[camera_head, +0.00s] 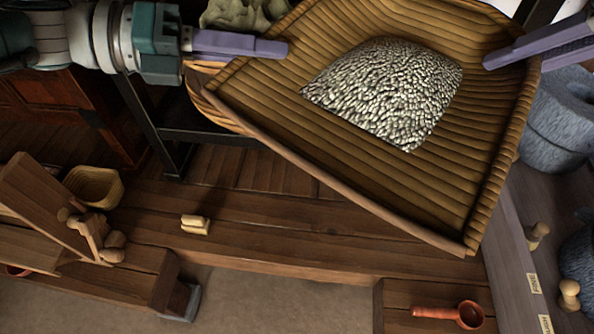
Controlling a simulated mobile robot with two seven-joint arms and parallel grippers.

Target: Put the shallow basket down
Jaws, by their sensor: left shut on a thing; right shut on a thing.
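The shallow basket (300,160) is a wide, woven, brown tray that fills the upper right of the head view, with its far edge cut off by the frame. A heap of pale grain (385,90) lies in it. My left gripper (270,48) has purple fingers shut on the basket's left rim. My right gripper (500,58) comes in from the right edge, its purple fingers shut on the basket's right rim. The basket hangs tilted in the picture above the wooden floor. What lies directly beneath it is mostly hidden.
A wooden bench-like frame (50,215) and a small basket (95,186) stand at the left. A small pale block (195,224) lies on the planks. A red-brown ladle (468,314) rests at the bottom right. A grey stone vessel (562,120) stands at the right.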

